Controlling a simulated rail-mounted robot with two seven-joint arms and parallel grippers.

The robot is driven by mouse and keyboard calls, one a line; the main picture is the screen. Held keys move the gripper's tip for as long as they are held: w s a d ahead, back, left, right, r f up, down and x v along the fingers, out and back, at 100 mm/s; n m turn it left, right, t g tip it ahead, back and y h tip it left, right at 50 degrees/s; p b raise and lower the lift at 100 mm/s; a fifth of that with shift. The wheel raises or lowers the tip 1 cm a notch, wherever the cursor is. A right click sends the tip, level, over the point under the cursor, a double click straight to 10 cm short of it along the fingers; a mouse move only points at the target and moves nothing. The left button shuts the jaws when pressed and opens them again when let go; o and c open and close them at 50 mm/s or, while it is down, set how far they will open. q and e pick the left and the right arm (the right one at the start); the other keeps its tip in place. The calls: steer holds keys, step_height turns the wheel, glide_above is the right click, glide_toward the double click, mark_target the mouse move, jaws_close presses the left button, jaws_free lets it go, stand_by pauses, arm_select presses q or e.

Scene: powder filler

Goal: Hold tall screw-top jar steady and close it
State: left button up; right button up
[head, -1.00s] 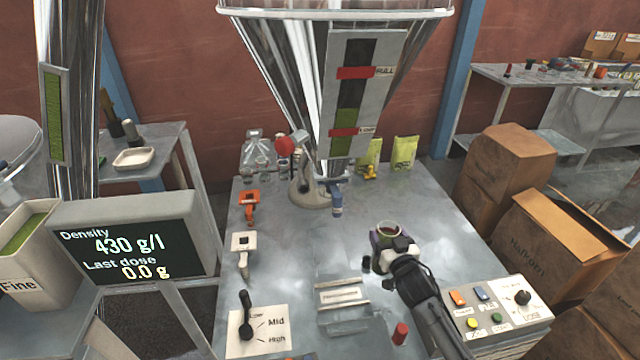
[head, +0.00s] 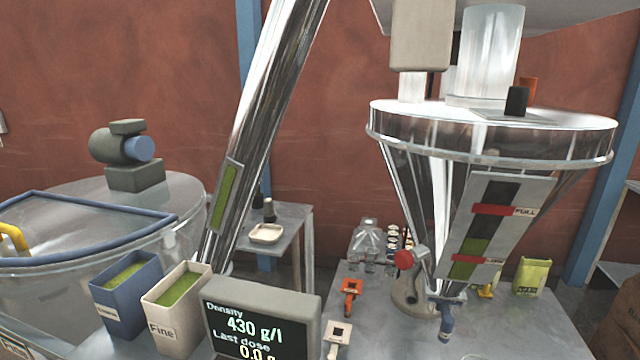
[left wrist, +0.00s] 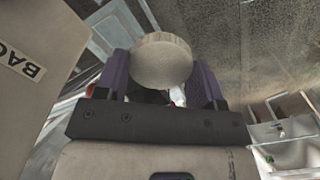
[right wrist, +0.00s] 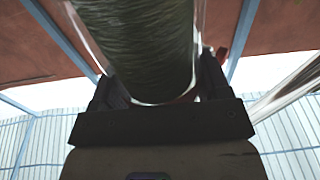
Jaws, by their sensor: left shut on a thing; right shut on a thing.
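In the right wrist view, my right gripper (right wrist: 160,84) is shut on a clear jar (right wrist: 145,40) with dark green contents. The jar runs out of the picture at the top, so its mouth is hidden. In the left wrist view, my left gripper (left wrist: 160,80), with purple fingers, is shut on a round off-white piece (left wrist: 161,60) that looks like the jar's lid. Neither gripper, the jar nor the lid shows in the head view, so how far apart they are cannot be told.
The head view shows the filler's clear hopper (head: 420,170) above the metal table (head: 510,335). The density display (head: 262,328) stands in front, beside the Fine bin (head: 172,310) and a blue bin (head: 128,290). A pale bag-marked surface (left wrist: 30,80) is close in the left wrist view.

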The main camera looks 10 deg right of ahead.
steer(key=s+a+r+n+y+p, duration=0.1)
steer(key=a+r+p, duration=0.4)
steer(key=r+p, duration=0.7)
steer(key=s+a+r+n+y+p, duration=0.1)
steer(key=a+r+p, duration=0.4)
steer(key=r+p, duration=0.7)
steer(key=s+a+r+n+y+p, duration=0.1)
steer(key=a+r+p, duration=0.5)
steer(key=r+p, duration=0.6)
steer(key=shift+s+r+t+y+p, duration=0.35)
steer(key=shift+s+r+y, duration=0.6)
steer(key=shift+r, duration=2.9)
steer(key=shift+w, duration=0.1)
steer(key=a+f+n+g+y, duration=0.4)
steer(key=a+f+n+y, duration=0.4)
steer(key=a+f+y, duration=0.3)
steer(key=s+a, duration=0.1)
steer(key=a, duration=0.2)
steer(key=shift+a+y, duration=0.35)
